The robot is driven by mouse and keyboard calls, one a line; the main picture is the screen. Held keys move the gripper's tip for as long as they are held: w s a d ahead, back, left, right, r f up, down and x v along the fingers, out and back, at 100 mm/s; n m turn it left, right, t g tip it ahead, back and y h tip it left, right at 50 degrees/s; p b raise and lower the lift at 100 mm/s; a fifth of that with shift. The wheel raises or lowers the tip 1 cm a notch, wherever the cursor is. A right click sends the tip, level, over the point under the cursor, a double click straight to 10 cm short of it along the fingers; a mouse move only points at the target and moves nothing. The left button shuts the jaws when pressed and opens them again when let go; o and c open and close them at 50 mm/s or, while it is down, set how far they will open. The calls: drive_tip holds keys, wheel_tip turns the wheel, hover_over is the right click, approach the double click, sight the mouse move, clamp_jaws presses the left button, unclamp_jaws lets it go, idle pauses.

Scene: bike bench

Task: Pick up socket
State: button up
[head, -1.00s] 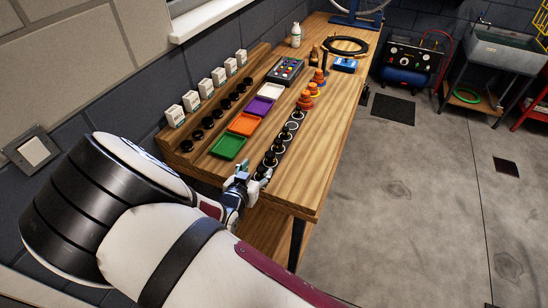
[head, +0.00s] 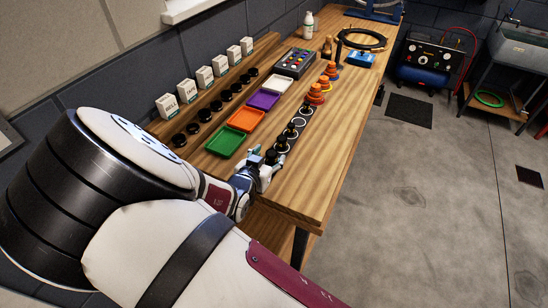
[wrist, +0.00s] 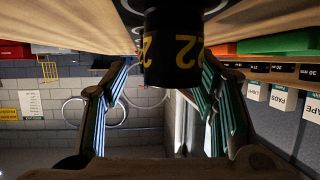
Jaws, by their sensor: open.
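A black socket (wrist: 173,48) with a yellow "22" marking fills the top middle of the wrist view, which is upside down. My gripper (wrist: 165,105) is open, with one finger on each side of the socket's line. I cannot tell whether either finger touches it. In the head view my gripper (head: 262,170) is at the near end of a dark rail (head: 292,136) with white rings. Several black sockets (head: 282,145) stand along this rail. My gripper partly hides the nearest one.
Green (head: 229,139), orange (head: 245,120), purple (head: 263,100) and white (head: 276,85) trays lie left of the rail. White boxes (head: 205,78) line the wall side. Bare wood lies right of the rail.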

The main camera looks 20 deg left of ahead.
sight(270, 156)
drive_tip(key=shift+b+x, duration=1.05)
drive_tip(key=shift+x, duration=0.45)
drive_tip(key=shift+d, duration=0.1)
clamp_jaws()
drive_tip(key=shift+r, duration=0.15)
